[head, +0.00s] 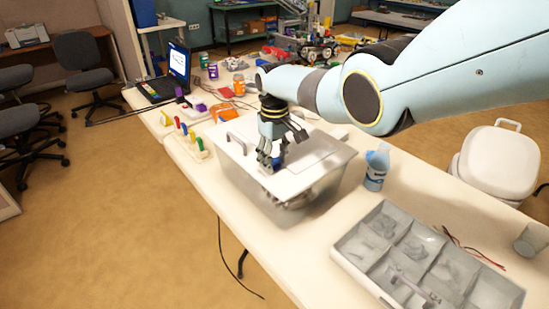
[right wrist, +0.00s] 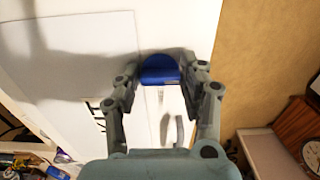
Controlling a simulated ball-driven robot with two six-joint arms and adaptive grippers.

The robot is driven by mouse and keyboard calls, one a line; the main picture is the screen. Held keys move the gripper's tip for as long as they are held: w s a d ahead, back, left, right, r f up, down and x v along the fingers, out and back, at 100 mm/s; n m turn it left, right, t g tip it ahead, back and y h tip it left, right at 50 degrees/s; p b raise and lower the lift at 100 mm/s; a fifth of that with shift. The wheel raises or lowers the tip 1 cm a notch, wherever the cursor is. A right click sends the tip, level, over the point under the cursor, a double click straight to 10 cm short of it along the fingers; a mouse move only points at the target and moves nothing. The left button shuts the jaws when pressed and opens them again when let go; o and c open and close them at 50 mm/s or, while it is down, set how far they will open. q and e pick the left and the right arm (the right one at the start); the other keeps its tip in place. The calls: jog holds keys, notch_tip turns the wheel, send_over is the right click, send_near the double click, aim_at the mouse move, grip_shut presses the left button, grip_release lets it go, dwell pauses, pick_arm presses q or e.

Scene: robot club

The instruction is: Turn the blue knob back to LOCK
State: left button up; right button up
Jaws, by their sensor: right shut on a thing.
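The blue knob (right wrist: 160,69) sits on the white lid (right wrist: 90,50) in the right wrist view. In the head view a bit of the knob (head: 276,162) shows below my fingers, on the white lid (head: 310,152) of a clear bin (head: 320,190). My right gripper (head: 270,157) points down over the lid and is shut on the knob, with one finger on each side of it. It also shows in the right wrist view (right wrist: 164,82). Printed marks lie near the knob, but I cannot read LOCK or the knob's setting. My left gripper is out of view.
My right arm spans the table's right side.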

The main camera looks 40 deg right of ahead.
aim_at(274, 161)
jog(key=o, duration=1.2)
jog(key=shift+c, duration=0.2)
jog(key=shift+r, duration=0.1)
notch_tip(274, 161, up, 12)
